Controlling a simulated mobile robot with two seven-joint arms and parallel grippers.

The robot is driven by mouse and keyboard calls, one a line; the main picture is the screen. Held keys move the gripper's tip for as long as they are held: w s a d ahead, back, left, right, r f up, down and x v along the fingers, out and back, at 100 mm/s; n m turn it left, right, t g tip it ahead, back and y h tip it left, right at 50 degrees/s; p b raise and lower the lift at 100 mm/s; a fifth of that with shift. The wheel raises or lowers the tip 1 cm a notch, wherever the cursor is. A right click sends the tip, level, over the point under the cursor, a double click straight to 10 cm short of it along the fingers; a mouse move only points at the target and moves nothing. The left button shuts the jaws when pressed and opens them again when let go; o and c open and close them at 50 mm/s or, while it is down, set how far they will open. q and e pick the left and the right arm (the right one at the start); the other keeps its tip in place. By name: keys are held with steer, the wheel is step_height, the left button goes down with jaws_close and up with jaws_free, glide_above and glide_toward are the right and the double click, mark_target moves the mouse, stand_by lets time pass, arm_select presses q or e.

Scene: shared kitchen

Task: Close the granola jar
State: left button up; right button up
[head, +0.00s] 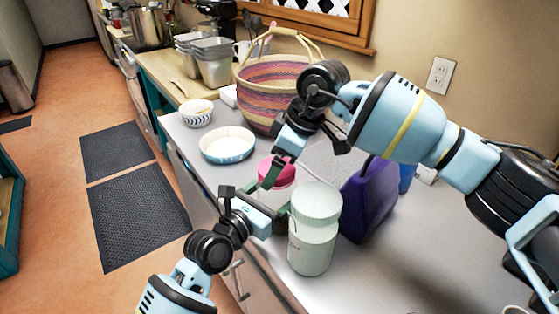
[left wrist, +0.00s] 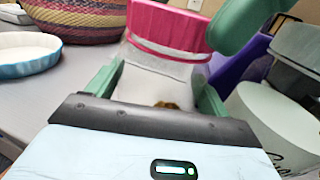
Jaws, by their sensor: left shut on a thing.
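The granola jar (left wrist: 150,85) is a clear jar with a little brown content low inside. Its pink lid (head: 282,173) is over the jar's top, and the lid (left wrist: 165,28) also shows in the left wrist view. I cannot tell whether the lid is fully seated. My left gripper (head: 268,196) is shut around the jar's body, one finger on each side. My right gripper (head: 272,172) is above and beside the lid, with a green fingertip close to it. Its other finger is not clear, so its opening and any contact cannot be told.
A pale green canister (head: 313,240) stands close in front of the jar. A purple container (head: 366,200) is to the right. A blue-white dish (head: 227,146), a small bowl (head: 196,112) and a woven basket (head: 268,88) stand behind. Counter at the front right is clear.

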steer(key=shift+r, duration=2.2)
steer(key=shift+c, duration=0.3)
